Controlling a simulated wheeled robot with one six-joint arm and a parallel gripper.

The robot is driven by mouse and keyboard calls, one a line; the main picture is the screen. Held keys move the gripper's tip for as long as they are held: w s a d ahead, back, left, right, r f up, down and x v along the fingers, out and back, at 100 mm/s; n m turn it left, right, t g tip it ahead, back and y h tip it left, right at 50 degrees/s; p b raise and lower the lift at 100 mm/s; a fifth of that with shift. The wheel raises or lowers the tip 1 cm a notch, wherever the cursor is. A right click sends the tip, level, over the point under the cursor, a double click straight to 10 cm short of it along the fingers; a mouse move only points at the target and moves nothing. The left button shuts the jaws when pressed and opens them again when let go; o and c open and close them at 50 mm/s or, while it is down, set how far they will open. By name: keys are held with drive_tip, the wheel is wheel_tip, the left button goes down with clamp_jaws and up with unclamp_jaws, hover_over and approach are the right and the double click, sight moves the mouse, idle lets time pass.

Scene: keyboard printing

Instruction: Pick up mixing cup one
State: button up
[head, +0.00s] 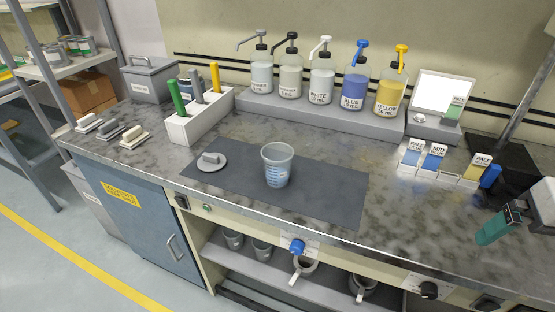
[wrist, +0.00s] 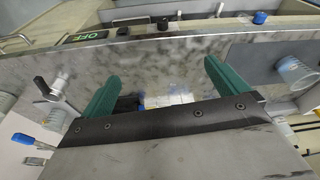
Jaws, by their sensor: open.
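A translucent mixing cup (head: 277,166) with blue markings stands upright on the dark mat (head: 325,195) in the head view. No label on it is readable. The cup also shows at the right of the wrist view (wrist: 294,75). My gripper (head: 510,222) is at the far right of the head view, well apart from the cup. In the wrist view my gripper (wrist: 160,85) has its two green fingers wide apart with nothing held between them.
A grey lid with a handle (head: 211,161) lies left of the cup. Pump bottles (head: 321,85) stand on a raised shelf behind. A white tool holder (head: 197,118) is back left. Colour cards (head: 433,158) stand right. More cups (head: 262,249) sit on the shelf below.

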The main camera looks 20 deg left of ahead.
drive_tip(key=w+a+f+n+t+y, duration=0.1)
drive_tip(key=w+a+f+n+t, duration=0.15)
drive_tip(key=w+a, duration=0.6)
drive_tip(key=n+t+y, duration=0.5)
drive_tip(key=t+y, duration=0.1)
drive_tip(key=y, duration=0.2)
approach(272, 155)
drive_tip(key=x, duration=0.6)
drive_tip(key=shift+w, duration=0.1)
drive_tip(key=c, duration=1.1)
